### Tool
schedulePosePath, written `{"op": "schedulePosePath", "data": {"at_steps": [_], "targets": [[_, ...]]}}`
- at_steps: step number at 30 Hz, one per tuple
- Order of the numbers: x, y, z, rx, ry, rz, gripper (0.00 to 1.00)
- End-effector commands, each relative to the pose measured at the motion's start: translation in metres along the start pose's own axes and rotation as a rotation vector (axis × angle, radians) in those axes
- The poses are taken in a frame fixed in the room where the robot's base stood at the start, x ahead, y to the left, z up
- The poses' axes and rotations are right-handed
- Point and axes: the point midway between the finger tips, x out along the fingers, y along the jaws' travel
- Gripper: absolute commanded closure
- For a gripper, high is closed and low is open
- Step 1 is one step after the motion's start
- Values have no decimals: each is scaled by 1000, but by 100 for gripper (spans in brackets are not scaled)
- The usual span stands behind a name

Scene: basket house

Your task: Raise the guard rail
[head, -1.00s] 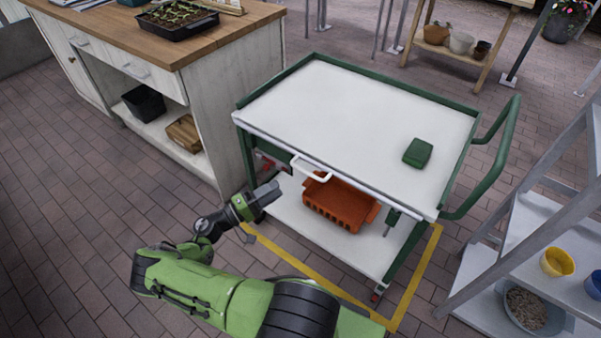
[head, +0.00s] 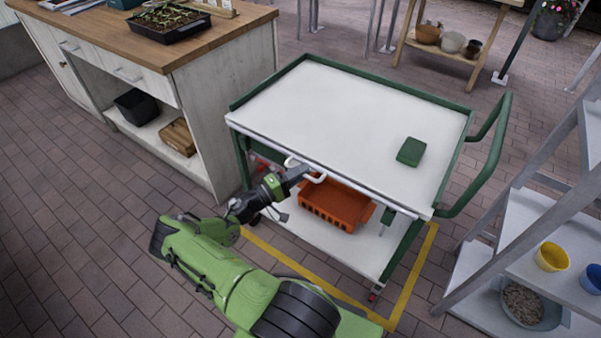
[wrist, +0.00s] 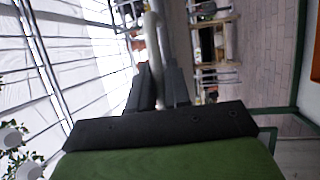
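The guard rail (head: 375,190) is a thin pale bar along the front edge of the cart's white top. It lies at about the level of the top. A white U-shaped handle (head: 318,179) sticks out from its front, left of the middle. My gripper (head: 301,171) is at this handle. In the wrist view the handle (wrist: 153,40) runs down between the two fingers of my gripper (wrist: 158,70). The gap around it is narrow, and I cannot tell whether the fingers press on it. My gripper hides part of the handle in the head view.
The green-framed cart (head: 395,92) carries a dark green box (head: 411,151) on top and an orange crate (head: 335,205) on its lower shelf. A wooden-topped cabinet (head: 215,45) stands to the left, a grey shelf rack (head: 530,215) to the right. The paved floor at front left is clear.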

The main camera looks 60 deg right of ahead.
Motion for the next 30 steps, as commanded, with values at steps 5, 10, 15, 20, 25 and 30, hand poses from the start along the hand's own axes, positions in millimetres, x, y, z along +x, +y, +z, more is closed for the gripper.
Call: {"op": "schedulePosePath", "data": {"at_steps": [5,10,15,20,25,30], "targets": [[0,0,0,0,0,-1,100],[0,0,0,-1,0,-1,100],[3,18,-2,1,-1,0,100],[9,58,-5,2,0,2,100],[13,80,-6,3,1,4,100],[14,82,-7,5,2,8,100]]}}
